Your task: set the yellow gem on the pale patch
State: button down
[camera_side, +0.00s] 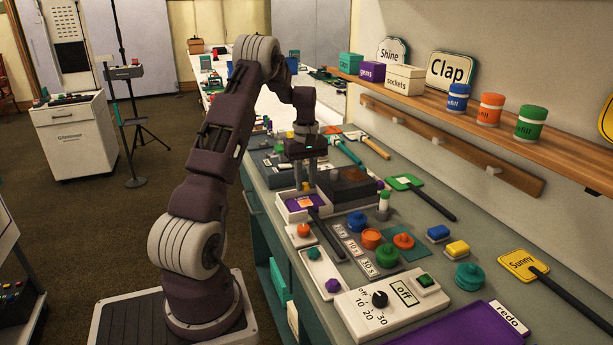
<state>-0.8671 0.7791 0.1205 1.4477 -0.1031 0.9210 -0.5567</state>
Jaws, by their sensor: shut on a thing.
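My gripper (305,183) points straight down over the bench, its two fingers closed on a small yellow gem (306,187). The gem sits between the fingertips and is partly hidden by them. Just below it is a white tray (287,214) with a purple lining. A small pale, orange-tinted patch (306,202) shows on the lining, close under the gem. I cannot tell from this view whether the gem touches the patch or is slightly above it.
A black-handled paddle (327,236) lies against the tray's right side. A dark brown box (350,184) stands just behind right. A grey board with coloured knobs (357,225) and a white tray with gems (311,262) lie nearer the camera.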

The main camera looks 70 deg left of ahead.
aim_at(306, 190)
jog(key=shift+f, duration=0.4)
dwell(1.1)
jog(key=shift+f, duration=0.85)
jog(key=shift+f, duration=1)
dwell(1.4)
jog(key=c, duration=0.9)
grip_release()
jog(key=shift+r, duration=4)
